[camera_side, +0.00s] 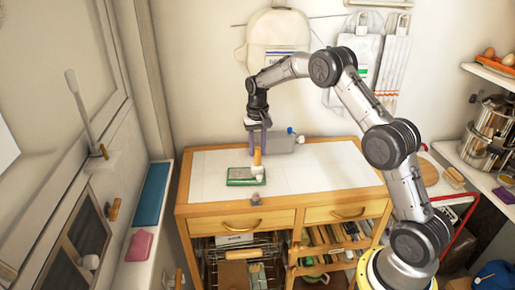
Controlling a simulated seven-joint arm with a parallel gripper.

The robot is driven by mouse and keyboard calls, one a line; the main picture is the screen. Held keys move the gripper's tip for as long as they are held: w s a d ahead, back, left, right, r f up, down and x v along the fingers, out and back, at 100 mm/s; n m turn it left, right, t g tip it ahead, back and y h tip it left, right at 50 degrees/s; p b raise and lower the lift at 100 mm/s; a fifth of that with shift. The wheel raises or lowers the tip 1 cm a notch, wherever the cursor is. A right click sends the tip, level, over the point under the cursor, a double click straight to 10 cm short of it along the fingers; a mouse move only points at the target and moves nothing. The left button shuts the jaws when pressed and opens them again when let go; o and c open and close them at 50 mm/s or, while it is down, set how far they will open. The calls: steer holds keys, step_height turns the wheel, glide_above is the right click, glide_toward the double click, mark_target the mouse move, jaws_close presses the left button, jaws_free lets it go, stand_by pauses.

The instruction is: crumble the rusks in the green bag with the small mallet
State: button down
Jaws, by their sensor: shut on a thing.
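My gripper (258,149) points straight down over the cabinet's white top. It is shut on the small mallet (257,158), whose wooden handle stands roughly upright between the fingers. The mallet's pale head (257,170) is at the lower end, over the right part of the green bag (240,181). The bag lies flat near the front edge of the top, with something pale on or in it. I cannot tell whether the head touches the bag. The rusks cannot be made out clearly at this size.
A grey container (284,144) with a blue cap stands just behind and right of my gripper. The white top (325,170) is clear to the right. A shelf with steel pots (490,122) is at far right. A blue mat (153,194) and pink sponge (139,246) lie on the left ledge.

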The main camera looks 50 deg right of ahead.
steer(key=shift+f, duration=0.1)
steer(key=shift+r, duration=3.05)
steer(key=shift+f, duration=0.1)
